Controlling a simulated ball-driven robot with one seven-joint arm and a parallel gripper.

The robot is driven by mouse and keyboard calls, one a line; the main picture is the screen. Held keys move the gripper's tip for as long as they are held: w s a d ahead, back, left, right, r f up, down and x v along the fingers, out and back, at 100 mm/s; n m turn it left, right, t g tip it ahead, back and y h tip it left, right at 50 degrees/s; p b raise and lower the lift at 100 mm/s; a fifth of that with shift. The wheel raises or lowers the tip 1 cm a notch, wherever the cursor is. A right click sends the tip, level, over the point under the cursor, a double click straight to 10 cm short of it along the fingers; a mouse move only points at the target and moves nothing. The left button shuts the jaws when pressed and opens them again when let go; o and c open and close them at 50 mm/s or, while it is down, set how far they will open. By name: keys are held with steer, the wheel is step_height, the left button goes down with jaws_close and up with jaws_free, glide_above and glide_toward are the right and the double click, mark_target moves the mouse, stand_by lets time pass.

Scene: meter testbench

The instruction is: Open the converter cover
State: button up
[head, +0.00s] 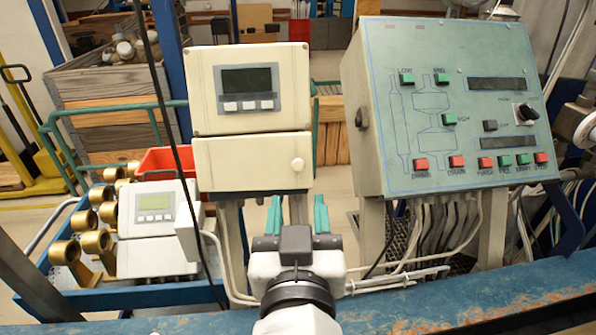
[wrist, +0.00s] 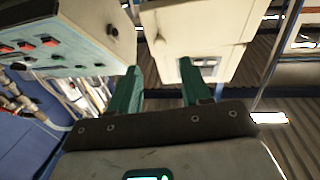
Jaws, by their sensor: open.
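The converter is a cream box with a dark display and several buttons (head: 249,88) in its upper part. Its lower part is a plain cream cover (head: 245,165) with a round knob (head: 297,165) at the right; it looks closed. My gripper (head: 297,205) is open and empty, just below the cover, its two green fingers pointing up and roughly under the knob. The fingers appear apart from the cover. In the wrist view the green fingers (wrist: 160,65) stand apart, with the cream converter box (wrist: 195,25) beyond them.
A green-grey control panel (head: 455,180) with coloured buttons stands close at the right, with cables below it. A second, smaller meter (head: 155,202) and brass fittings (head: 95,240) sit at the left. A blue beam (head: 470,300) runs along the front.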

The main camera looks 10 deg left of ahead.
mark_target(298, 168)
steer(key=w, duration=0.3)
steer(key=w+p, duration=0.1)
steer(key=w, duration=0.1)
steer(key=w+a, duration=0.1)
steer(key=w, duration=0.2)
steer(key=shift+w+a+p, duration=0.1)
steer(key=shift+w+p, duration=0.2)
steer(key=shift+p, duration=0.1)
steer(key=shift+c, duration=0.2)
jaws_close()
